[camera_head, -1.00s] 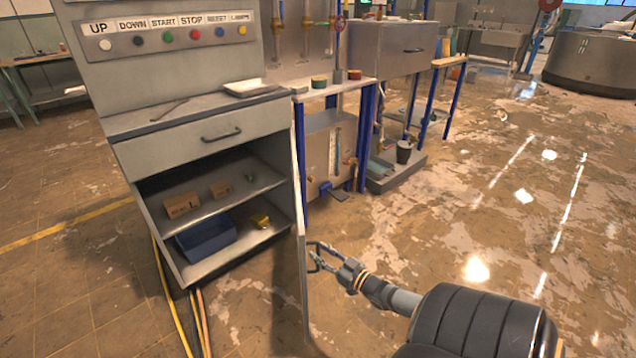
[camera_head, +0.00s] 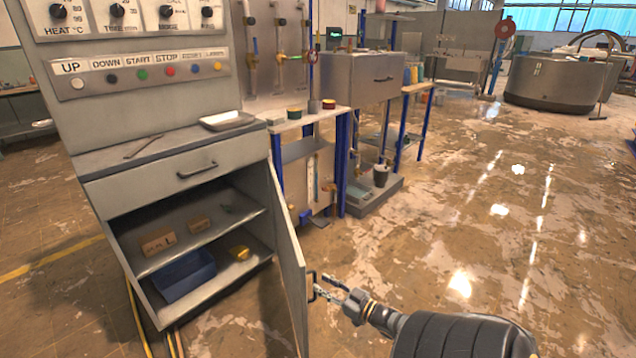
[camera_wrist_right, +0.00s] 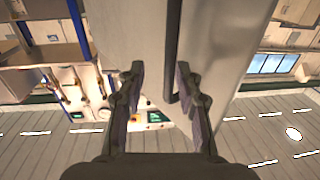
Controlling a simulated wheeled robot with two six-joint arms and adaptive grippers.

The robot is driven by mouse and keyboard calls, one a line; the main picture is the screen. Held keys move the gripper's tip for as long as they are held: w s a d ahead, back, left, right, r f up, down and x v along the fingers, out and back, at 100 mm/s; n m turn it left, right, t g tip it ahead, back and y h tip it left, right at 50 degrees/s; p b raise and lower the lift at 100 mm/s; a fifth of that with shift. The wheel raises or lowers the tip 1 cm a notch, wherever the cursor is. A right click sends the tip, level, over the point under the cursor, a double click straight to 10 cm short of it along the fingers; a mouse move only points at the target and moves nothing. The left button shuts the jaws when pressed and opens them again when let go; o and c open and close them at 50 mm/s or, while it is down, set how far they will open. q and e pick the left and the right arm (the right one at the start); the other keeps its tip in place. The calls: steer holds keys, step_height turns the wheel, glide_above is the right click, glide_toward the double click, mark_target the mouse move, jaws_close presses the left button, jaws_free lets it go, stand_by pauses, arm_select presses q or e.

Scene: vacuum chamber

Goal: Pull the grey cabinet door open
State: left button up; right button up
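The grey cabinet door (camera_head: 288,252) stands swung out from the right side of the cabinet (camera_head: 130,190), nearly edge-on in the head view. The cabinet's shelves are exposed. The door's dark bar handle (camera_head: 313,286) is on its right face. My right gripper (camera_head: 325,287) is beside the handle with its fingers apart. In the right wrist view, the open fingers (camera_wrist_right: 160,78) point at the pale door panel (camera_wrist_right: 218,45). The handle (camera_wrist_right: 172,50) lies between them, nearer the right finger, with no clear grip on it. My left gripper is out of view.
Inside the cabinet are small cardboard boxes (camera_head: 158,243), a blue bin (camera_head: 184,275) and a yellow item (camera_head: 239,253). A closed drawer (camera_head: 180,172) sits above. A blue-legged bench (camera_head: 343,155) stands behind the door. The floor to the right is open.

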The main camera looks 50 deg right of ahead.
steer(key=shift+s+d, duration=0.85)
steer(key=shift+s, duration=0.25)
steer(key=shift+s+d, duration=0.85)
steer(key=shift+s, duration=0.25)
steer(key=shift+p, duration=0.3)
